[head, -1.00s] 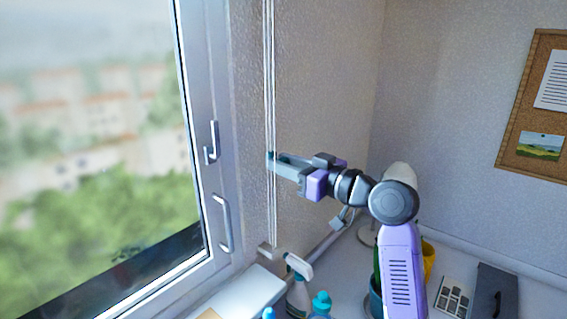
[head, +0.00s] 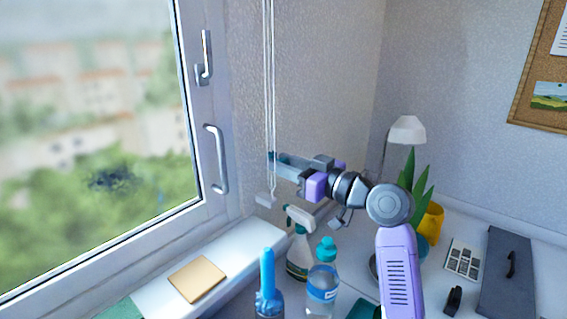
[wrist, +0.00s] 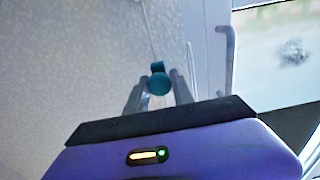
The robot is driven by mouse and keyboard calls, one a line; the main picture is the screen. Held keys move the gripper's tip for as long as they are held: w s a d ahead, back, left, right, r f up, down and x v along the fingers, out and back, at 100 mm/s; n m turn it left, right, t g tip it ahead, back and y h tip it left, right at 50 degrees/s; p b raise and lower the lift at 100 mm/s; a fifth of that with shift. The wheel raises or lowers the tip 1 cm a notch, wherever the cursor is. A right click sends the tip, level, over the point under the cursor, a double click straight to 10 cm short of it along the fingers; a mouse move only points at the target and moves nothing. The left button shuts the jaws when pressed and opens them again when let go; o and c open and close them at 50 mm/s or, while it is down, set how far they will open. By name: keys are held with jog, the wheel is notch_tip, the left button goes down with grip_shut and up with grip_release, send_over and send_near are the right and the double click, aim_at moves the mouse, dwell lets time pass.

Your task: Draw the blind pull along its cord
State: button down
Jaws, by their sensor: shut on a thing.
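The blind pull (head: 271,157) is a small teal piece on the white cord (head: 268,80), which hangs beside the window frame. My gripper (head: 277,159) reaches in from the right and is shut on the pull. In the wrist view the round teal pull (wrist: 159,83) sits between my two grey fingertips (wrist: 158,88), with the cord rising above it. In the head view the fingers hide part of the pull. A pale bracket (head: 265,199) is at the cord's lower end, a short way below my gripper.
The window's lower handle (head: 217,160) is left of the cord. Below are a spray bottle (head: 299,250), a clear bottle with a teal cap (head: 322,285) and a blue-topped bottle (head: 267,285). A plant (head: 417,190) and lamp (head: 407,130) stand right, behind my arm.

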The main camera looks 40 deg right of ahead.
jog(key=shift+f, duration=0.45)
jog(key=c, duration=1.1)
grip_release()
jog(key=shift+r, duration=0.15)
jog(key=shift+s, duration=0.1)
jog(key=s, duration=0.2)
jog(key=s+d, duration=0.1)
jog(key=s, duration=0.4)
jog(key=shift+s+d+b, duration=0.25)
jog(key=shift+d+b, duration=0.05)
jog(key=shift+b, duration=0.1)
